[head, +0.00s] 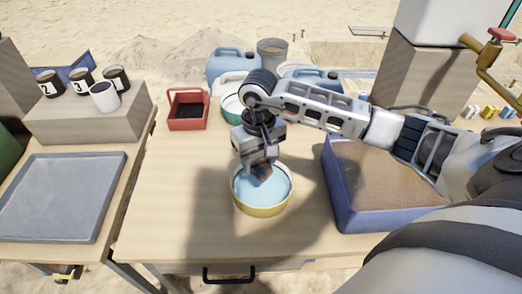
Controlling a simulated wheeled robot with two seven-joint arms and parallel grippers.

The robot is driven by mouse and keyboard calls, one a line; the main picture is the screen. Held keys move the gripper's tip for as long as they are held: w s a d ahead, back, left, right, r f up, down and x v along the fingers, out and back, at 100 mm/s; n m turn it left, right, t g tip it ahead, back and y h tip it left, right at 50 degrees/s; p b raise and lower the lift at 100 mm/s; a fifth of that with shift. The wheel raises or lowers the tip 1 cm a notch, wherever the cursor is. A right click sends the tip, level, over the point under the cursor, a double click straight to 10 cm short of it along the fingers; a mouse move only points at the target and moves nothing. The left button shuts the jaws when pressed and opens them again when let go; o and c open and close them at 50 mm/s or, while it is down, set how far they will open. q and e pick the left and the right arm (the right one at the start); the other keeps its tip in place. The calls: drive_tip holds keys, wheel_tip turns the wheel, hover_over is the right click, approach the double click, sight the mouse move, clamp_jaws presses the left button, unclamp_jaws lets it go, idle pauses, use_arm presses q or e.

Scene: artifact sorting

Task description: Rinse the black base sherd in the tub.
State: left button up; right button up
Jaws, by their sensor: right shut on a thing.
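The tub (262,211) is a round yellow basin with light blue water, standing at the middle of the table. My right gripper (262,164) is directly above it, pointing down. It is shut on a small dark brownish sherd (262,173), mostly hidden by the fingers. The sherd is within the tub's outline over the water; I cannot tell whether it touches the surface. Its black colour is not clear from here. My left gripper is not in view.
A blue tray of brown soil (343,213) is right of the tub. A red crate (187,118) and blue jerrycans (233,64) stand behind. A grey tray (60,222) and numbered dark cups (82,80) are left. Table left of the tub is clear.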

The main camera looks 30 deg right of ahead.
sight(260, 165)
drive_tip(key=shift+d+f+b, duration=0.1)
drive_tip(key=shift+f+b, duration=0.2)
drive_tip(key=shift+f, duration=0.3)
wheel_tip(260, 165, down, 3)
drive_tip(key=shift+f+b, duration=0.2)
drive_tip(key=shift+b, duration=0.7)
drive_tip(key=shift+f+b, duration=1.05)
drive_tip(key=shift+f, duration=0.8)
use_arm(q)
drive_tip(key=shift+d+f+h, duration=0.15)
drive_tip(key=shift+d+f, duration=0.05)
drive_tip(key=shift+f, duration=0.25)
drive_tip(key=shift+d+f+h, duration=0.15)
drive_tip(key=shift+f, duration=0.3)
use_arm(e)
drive_tip(key=shift+f, duration=0.4)
use_arm(q)
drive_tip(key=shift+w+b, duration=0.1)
drive_tip(key=shift+b, duration=0.2)
